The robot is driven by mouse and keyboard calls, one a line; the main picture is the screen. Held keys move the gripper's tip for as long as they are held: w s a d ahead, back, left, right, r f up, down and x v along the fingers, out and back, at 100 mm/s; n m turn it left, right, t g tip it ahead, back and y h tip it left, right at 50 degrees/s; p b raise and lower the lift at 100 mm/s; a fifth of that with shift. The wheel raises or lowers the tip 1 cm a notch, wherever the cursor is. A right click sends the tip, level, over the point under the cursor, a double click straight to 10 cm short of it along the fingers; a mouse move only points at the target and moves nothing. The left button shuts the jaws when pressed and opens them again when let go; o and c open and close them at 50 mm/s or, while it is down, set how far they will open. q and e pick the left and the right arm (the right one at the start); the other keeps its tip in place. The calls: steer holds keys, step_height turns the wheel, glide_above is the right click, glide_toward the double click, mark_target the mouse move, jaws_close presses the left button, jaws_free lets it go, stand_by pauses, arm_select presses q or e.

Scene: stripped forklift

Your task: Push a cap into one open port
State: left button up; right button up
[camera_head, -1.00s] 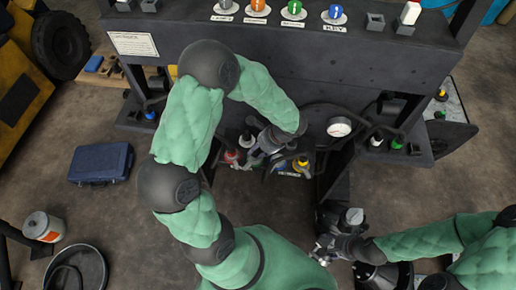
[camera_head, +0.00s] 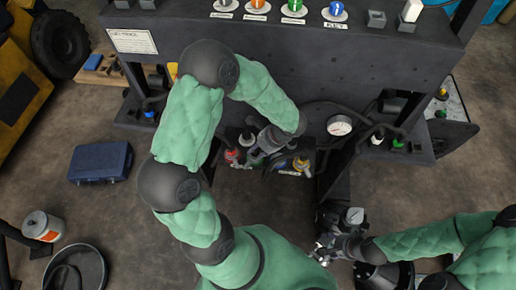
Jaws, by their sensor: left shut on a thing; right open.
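My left gripper (camera_head: 256,157) reaches down over a tray area below the dark panel. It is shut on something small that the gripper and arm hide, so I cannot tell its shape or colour. A red-topped item (camera_head: 232,156) sits just left of its fingers, and a yellow-topped item (camera_head: 300,163) sits to the right. My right gripper (camera_head: 322,250) is open and empty, low at the right. On the panel's upper face are round fittings in orange (camera_head: 258,5), green (camera_head: 295,7) and blue (camera_head: 335,11), each above a label. I cannot make out which port is open.
Dark square sockets (camera_head: 376,19) and a white block (camera_head: 411,11) are at the panel's upper right. A round gauge (camera_head: 339,125) and black hoses stand right of my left gripper.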

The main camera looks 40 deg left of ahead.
arm_select(q)
steer(key=shift+f+b, duration=0.65)
steer(key=shift+f, duration=0.2)
stand_by(0.7)
steer(key=o, duration=1.1)
steer(key=v, duration=1.2)
steer(key=shift+d, duration=0.1)
